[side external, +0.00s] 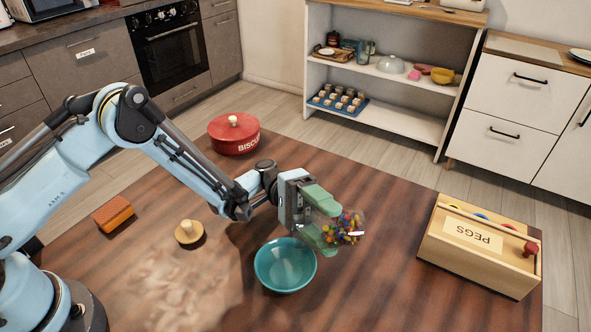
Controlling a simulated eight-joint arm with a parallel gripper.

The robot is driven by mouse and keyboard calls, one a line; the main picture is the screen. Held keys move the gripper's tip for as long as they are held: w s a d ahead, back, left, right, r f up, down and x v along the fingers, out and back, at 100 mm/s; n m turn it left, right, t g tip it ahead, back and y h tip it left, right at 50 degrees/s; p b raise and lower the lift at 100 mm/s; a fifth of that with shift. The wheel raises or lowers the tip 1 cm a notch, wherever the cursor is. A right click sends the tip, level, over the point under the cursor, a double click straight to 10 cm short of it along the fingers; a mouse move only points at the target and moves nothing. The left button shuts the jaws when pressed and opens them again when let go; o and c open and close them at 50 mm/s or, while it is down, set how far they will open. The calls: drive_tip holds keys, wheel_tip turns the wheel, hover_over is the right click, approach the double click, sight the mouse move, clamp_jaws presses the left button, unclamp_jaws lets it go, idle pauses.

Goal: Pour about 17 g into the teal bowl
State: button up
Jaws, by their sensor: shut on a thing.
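The teal bowl (286,270) stands upright on the wooden table, and the inside that I can see looks empty. My gripper (326,221) has green fingers and is shut on a clear container (352,226) holding small multicoloured pieces. The container is in the air, above and to the right of the bowl in the picture. It looks tilted, with the pieces gathered in it. The fingers hide part of it. I cannot tell whether its mouth is over the bowl.
A wooden PEGS box (478,245) stands at the table's right. A red biscuit tin (234,134) stands at the back. A wooden knobbed disc (189,232) and an orange block (113,214) lie at the left. The table (385,190) is clear between my gripper and the box.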

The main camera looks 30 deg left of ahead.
drive_tip(key=shift+s+a+r+m+g, duration=0.25)
drive_tip(key=shift+m+g, duration=0.3)
drive_tip(key=shift+m, duration=0.65)
drive_tip(key=shift+s+a+r+m+g, duration=0.25)
drive_tip(key=shift+m+g, duration=0.35)
drive_tip(key=shift+m, duration=0.6)
drive_tip(key=shift+w+a+r+m+g, duration=0.1)
drive_tip(key=shift+r+m+g, duration=0.35)
drive_tip(key=shift+m, duration=0.75)
idle(4.4)
